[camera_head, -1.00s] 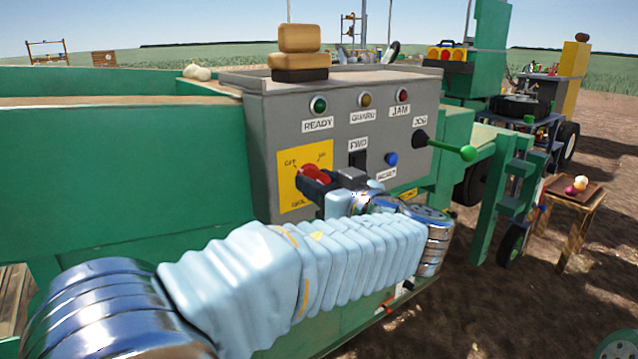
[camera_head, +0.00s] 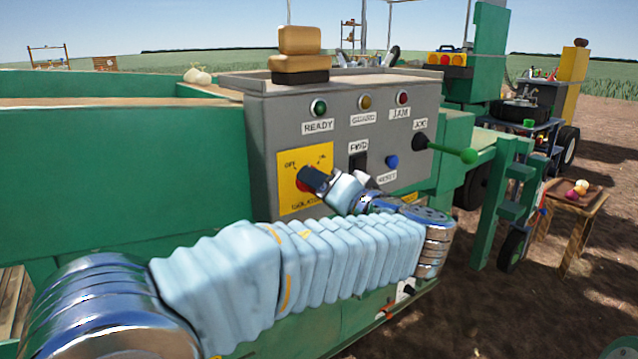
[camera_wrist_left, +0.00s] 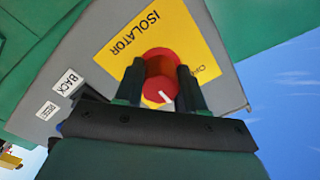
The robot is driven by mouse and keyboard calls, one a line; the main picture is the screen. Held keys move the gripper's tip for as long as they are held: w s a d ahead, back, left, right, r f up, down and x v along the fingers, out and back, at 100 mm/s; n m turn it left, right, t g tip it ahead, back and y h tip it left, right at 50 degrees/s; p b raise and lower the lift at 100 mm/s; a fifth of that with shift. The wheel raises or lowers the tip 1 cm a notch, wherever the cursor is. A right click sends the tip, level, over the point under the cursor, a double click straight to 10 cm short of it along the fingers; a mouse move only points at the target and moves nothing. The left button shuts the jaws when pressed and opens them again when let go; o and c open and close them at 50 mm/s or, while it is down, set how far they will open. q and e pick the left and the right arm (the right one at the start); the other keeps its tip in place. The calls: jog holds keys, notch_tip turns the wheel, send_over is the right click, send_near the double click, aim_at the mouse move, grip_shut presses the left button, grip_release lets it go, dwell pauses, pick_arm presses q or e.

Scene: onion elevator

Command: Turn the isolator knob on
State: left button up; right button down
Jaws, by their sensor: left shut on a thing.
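The isolator knob (camera_head: 301,186) is red and sits on a yellow plate (camera_head: 287,202) on the front of the grey control box. My left gripper (camera_head: 308,179) is at the knob and hides much of it in the head view. In the left wrist view the red knob (camera_wrist_left: 159,66) lies between the two dark fingers of my left gripper (camera_wrist_left: 158,88), which is shut on it. A white mark shows on the knob's near part. The plate reads "ISOLATOR" in the wrist view. My right gripper is not in view.
The grey control box (camera_head: 262,125) also carries green, yellow and red lamps, a dark FWD switch (camera_head: 358,160), a blue reset button (camera_head: 391,161) and a green-tipped jog lever (camera_head: 468,156). Tan blocks (camera_head: 301,48) sit on top. My left arm crosses in front of the green machine.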

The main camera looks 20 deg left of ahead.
pick_arm(q)
jog(key=m+p, duration=0.1)
jog(key=m, duration=0.2)
jog(key=shift+r+m+p, duration=0.1)
jog(key=shift+m+p, duration=0.2)
jog(key=shift+m, duration=0.1)
jog(key=shift+m+p, duration=1.35)
jog(key=shift+m, duration=0.85)
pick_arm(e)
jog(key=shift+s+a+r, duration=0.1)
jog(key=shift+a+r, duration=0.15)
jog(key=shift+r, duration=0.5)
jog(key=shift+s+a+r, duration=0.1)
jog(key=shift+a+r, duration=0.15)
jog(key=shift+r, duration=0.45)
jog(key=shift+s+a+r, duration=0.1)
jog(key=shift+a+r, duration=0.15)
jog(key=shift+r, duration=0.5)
pick_arm(q)
jog(key=o, duration=1)
jog(key=shift+o, duration=0.2)
jog(key=v, duration=1.4)
jog(key=shift+b, duration=0.45)
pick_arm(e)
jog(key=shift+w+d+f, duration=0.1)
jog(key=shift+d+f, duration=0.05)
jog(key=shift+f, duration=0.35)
pick_arm(q)
jog(key=shift+w+a+f, duration=0.1)
jog(key=shift+f, duration=0.1)
